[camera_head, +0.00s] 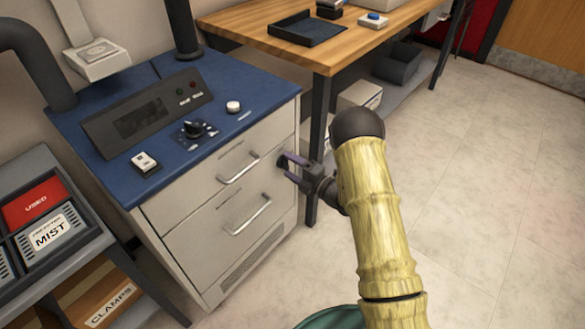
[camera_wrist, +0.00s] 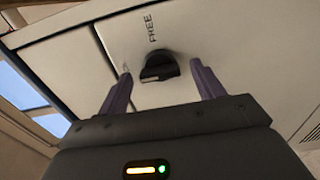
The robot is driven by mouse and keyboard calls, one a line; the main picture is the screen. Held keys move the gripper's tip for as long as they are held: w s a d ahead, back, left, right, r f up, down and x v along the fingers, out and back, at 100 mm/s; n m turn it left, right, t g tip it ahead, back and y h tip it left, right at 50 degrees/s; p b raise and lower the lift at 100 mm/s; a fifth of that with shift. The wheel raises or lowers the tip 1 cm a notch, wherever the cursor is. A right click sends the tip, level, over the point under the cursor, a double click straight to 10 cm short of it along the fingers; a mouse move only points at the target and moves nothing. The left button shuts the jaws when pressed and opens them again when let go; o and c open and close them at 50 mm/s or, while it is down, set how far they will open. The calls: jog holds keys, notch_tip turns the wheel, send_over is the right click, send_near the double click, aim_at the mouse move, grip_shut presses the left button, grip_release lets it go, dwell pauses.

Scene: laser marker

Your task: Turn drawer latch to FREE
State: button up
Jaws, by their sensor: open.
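The drawer latch (camera_wrist: 158,68) is a small black knob on the pale grey drawer front, seen in the wrist view. The word FREE (camera_wrist: 150,28) is printed beside it, above it in the picture. My gripper (camera_wrist: 161,72) is open, with one purple finger to each side of the latch and a visible gap on both sides. In the head view my gripper (camera_head: 290,168) is at the right end of the grey cabinet's upper drawer (camera_head: 215,180). It largely covers the latch there. The lower drawer (camera_head: 232,222) is below; both drawers look shut.
The blue cabinet top (camera_head: 232,122) carries a control panel, a black dial (camera_head: 194,129) and a white button. A wooden table (camera_head: 345,45) with a dark tray stands behind to the right. A bin rack (camera_head: 50,225) is at left. The floor at right is clear.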

jog(key=shift+c, duration=0.5)
jog(key=c, duration=0.9)
jog(key=shift+m, duration=0.4)
jog(key=m+p, duration=0.5)
jog(key=m, duration=1.2)
jog(key=shift+d, duration=0.1)
